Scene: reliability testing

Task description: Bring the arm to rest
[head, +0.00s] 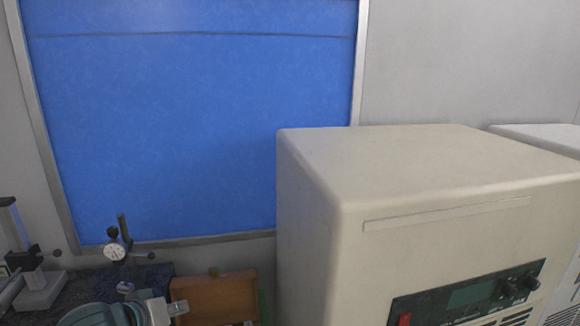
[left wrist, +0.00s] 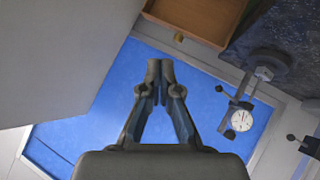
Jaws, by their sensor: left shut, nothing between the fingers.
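My left gripper (head: 177,308) shows at the bottom left of the head view, at the end of my left arm, in front of a wooden box. In the left wrist view the gripper (left wrist: 160,72) points away from the camera with its fingertips together. It is shut and empty, and no object touches its tips there. My right gripper is in neither view.
A large cream machine (head: 400,190) stands right of the gripper. The open wooden box (head: 215,300) and a dial gauge (head: 115,252) on a dark stone slab (head: 147,273) are close by. A blue panel (head: 190,130) hangs behind. A measuring stand (head: 40,285) is far left.

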